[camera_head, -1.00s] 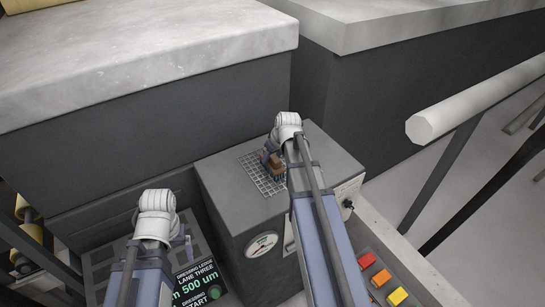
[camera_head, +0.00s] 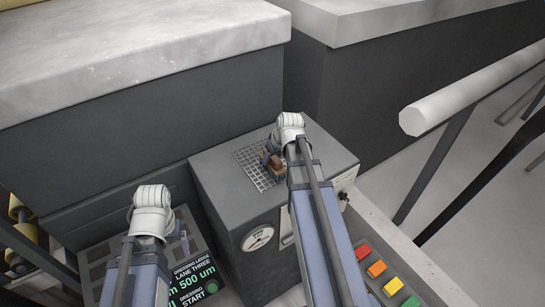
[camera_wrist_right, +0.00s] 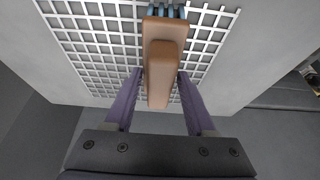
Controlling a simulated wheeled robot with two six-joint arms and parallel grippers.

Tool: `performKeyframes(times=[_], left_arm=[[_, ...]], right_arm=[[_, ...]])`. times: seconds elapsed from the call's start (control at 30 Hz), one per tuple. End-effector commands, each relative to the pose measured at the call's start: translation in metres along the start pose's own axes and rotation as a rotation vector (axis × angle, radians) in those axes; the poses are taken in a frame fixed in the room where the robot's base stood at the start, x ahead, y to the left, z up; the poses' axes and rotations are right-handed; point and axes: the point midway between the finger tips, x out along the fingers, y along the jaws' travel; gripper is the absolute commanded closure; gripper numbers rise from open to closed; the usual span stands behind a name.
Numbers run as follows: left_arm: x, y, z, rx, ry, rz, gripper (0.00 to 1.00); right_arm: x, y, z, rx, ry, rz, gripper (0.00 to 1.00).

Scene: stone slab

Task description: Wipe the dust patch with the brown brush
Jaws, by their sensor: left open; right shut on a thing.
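The brown brush (camera_wrist_right: 160,70) is in my right gripper (camera_wrist_right: 157,78), shut on its handle in the right wrist view. Its blue bristles show at the top edge of that view, over a white wire grid (camera_wrist_right: 85,40). In the head view the brush (camera_head: 273,163) is over the right part of the grid (camera_head: 252,167) on top of a grey box; I cannot tell whether the bristles touch it. My left gripper (camera_head: 182,238) is open and empty, low on the left beside the box.
The grey box (camera_head: 225,207) has a round gauge (camera_head: 258,238) on its front. A dark display panel (camera_head: 192,280) is below left, coloured buttons (camera_head: 377,268) below right. Thick stone slabs (camera_head: 130,45) stand behind. A pale rail (camera_head: 465,95) runs at right.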

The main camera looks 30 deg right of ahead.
Motion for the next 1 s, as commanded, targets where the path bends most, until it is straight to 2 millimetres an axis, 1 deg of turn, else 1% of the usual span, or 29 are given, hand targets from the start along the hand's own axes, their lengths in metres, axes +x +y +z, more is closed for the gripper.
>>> performKeyframes(times=[0.17, 0.53, 0.87, 1.0], left_arm=[[-0.001, 0.0, 0.0, 0.0, 0.0, 0.0, 0.15], [-0.002, 0.0, 0.0, 0.0, 0.0, 0.0, 0.15], [-0.002, 0.0, 0.0, 0.0, 0.0, 0.0, 0.15], [-0.007, -0.001, 0.0, 0.0, 0.0, 0.0, 0.15]], right_arm=[[0.003, 0.0, -0.007, 0.0, -0.001, 0.0, 0.89], [0.013, 0.0, -0.036, -0.001, -0.001, 0.0, 0.89], [0.013, 0.0, -0.038, 0.0, 0.0, 0.0, 0.89], [0.008, 0.0, -0.04, 0.0, 0.0, 0.0, 0.89]])
